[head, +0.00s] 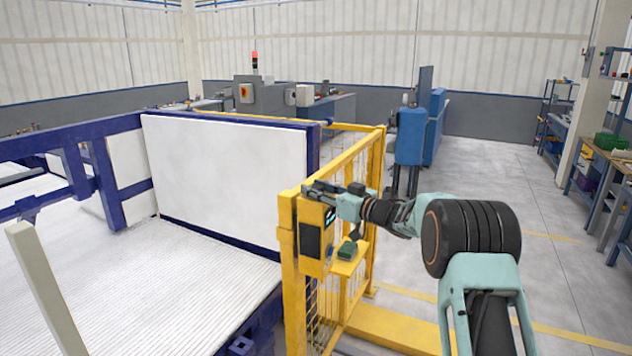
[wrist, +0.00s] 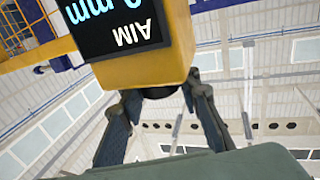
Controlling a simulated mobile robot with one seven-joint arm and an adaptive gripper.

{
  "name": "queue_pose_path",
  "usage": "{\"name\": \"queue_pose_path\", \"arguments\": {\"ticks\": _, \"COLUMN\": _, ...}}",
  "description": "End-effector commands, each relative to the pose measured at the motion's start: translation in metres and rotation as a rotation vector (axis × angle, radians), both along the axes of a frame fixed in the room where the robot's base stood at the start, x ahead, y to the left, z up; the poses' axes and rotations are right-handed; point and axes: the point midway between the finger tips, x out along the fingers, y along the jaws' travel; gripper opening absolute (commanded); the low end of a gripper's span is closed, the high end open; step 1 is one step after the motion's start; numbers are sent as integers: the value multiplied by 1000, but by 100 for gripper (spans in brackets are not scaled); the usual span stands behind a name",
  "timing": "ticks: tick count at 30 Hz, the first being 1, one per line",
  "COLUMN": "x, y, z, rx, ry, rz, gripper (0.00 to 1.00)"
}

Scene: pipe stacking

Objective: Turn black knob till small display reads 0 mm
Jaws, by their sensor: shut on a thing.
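A yellow control box (head: 313,262) stands on the yellow fence post in the head view. Its small dark display (head: 330,217) carries blue-white marks too small to read there. In the wrist view the display (wrist: 118,30) is upside down and shows "AIM" and "mm". The digit beside "mm" is cut by the frame edge, so I cannot read the value surely. My gripper (head: 320,189) is at the top of the box. In the wrist view its two fingers (wrist: 160,92) are shut on the black knob (wrist: 158,93), which is mostly hidden between them and the box.
A yellow mesh fence (head: 355,165) runs back behind the box. A small ledge with a green block (head: 347,250) projects below the display. A blue-framed white panel (head: 225,180) stands left. Open floor (head: 490,170) lies to the right.

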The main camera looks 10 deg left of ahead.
Motion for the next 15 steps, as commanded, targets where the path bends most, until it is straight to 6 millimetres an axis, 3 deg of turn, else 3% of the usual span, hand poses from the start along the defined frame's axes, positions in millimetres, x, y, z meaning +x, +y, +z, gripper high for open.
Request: {"name": "queue_pose_path", "arguments": {"ticks": 15, "x": 0, "y": 0, "z": 0, "rx": 0, "ry": -2, "rz": 49, "gripper": 6}}
